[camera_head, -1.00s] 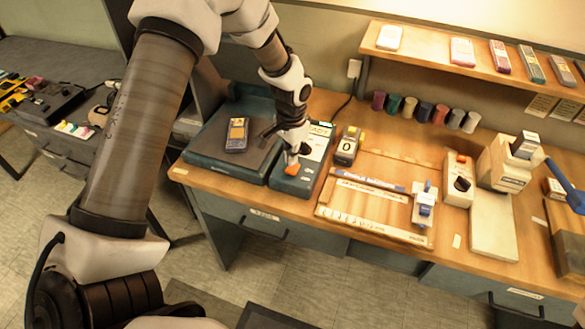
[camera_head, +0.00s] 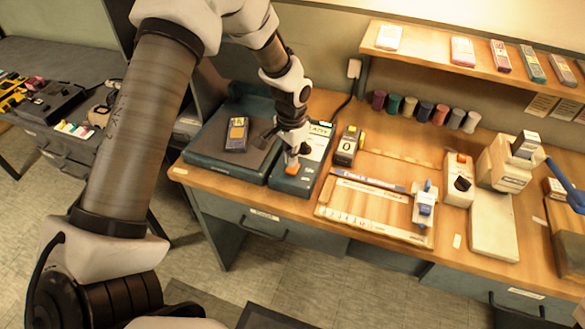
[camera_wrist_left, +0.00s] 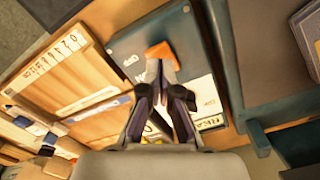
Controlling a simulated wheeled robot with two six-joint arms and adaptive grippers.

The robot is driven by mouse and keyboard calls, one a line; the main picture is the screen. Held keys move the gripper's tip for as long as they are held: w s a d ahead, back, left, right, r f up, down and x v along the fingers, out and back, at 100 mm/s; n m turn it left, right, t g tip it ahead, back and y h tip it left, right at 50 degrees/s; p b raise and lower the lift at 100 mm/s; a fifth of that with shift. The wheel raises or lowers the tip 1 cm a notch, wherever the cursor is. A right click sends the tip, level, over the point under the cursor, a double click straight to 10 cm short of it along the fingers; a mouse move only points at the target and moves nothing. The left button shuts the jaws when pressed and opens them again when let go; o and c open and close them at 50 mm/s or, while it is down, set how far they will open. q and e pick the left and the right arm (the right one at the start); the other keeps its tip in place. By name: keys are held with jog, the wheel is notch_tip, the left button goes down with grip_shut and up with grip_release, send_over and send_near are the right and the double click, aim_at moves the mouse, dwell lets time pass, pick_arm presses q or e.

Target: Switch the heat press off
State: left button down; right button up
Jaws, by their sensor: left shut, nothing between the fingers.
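The heat press (camera_head: 228,150) is a dark teal machine with a flat grey bed at the left of the wooden bench. Its control box (camera_head: 288,184) stands on its right side and bears an orange rocker switch (camera_head: 292,169). My left gripper (camera_head: 292,157) is shut and empty, pointing down at the switch from just above. In the left wrist view the shut fingertips (camera_wrist_left: 155,68) overlap the lower edge of the orange switch (camera_wrist_left: 162,53). I cannot tell whether they touch it. My right gripper does not show.
A small counter (camera_head: 347,146) stands right of the control box. A wooden frame with a ruler (camera_head: 370,231), a white box with an orange switch and black knob (camera_head: 459,180) and several thread spools fill the bench.

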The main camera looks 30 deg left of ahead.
aim_at(292, 169)
pick_arm(q)
jog(key=shift+f+b, duration=0.6)
jog(key=shift+f, duration=0.75)
dwell(0.4)
notch_tip(292, 169, up, 7)
jog(key=p, duration=0.6)
jog(key=shift+p, duration=0.35)
